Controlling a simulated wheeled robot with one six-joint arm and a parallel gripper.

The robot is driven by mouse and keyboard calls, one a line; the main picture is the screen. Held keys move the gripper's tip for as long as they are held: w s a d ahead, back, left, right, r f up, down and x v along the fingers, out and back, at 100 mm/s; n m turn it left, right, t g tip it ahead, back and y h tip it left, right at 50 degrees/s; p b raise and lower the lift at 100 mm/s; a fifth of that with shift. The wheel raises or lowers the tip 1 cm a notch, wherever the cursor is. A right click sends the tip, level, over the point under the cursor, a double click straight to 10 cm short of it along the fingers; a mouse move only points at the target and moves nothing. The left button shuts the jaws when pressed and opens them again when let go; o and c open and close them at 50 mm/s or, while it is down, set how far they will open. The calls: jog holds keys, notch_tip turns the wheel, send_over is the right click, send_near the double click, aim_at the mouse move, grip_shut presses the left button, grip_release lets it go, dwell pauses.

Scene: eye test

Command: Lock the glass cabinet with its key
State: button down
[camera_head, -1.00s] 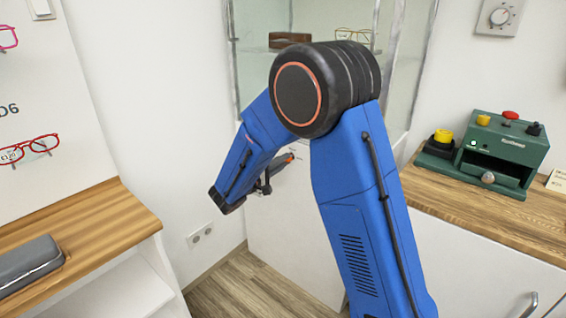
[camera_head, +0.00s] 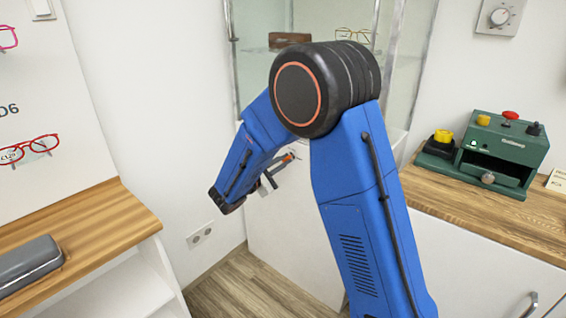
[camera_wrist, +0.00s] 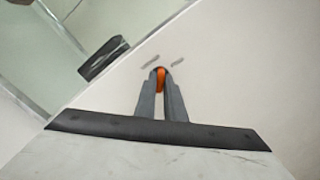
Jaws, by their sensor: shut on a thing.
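The glass cabinet (camera_head: 410,65) stands in the back corner, with glass above and a white lower body (camera_head: 279,228). My arm covers part of it. My gripper (camera_head: 289,158) is in front of the white body, just below the glass. In the wrist view my gripper (camera_wrist: 160,80) is shut on a small orange piece (camera_wrist: 161,77), which looks like the key's head. The rest of the key is hidden or too small to make out. Two short grey marks (camera_wrist: 150,62) lie on the pale surface just beyond the fingertips. I cannot tell whether the key touches the cabinet.
A brown case (camera_head: 289,39) and glasses (camera_head: 352,35) are inside the cabinet. A wooden counter (camera_head: 470,222) with a green machine (camera_head: 490,150) stands at right. A wooden-topped shelf (camera_head: 100,215) with a grey case (camera_head: 28,262) is at left. Open floor (camera_head: 240,285) lies between.

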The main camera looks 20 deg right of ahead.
jog(key=n, duration=0.4)
jog(key=shift+n, duration=0.3)
jog(key=n, duration=0.4)
jog(key=shift+f, duration=0.1)
jog(key=shift+n, duration=0.3)
jog(key=c, duration=1.8)
grip_release()
jog(key=shift+c, duration=0.2)
jog(key=v, duration=1.7)
jog(key=shift+s+a, duration=0.15)
jog(key=shift+a, duration=0.05)
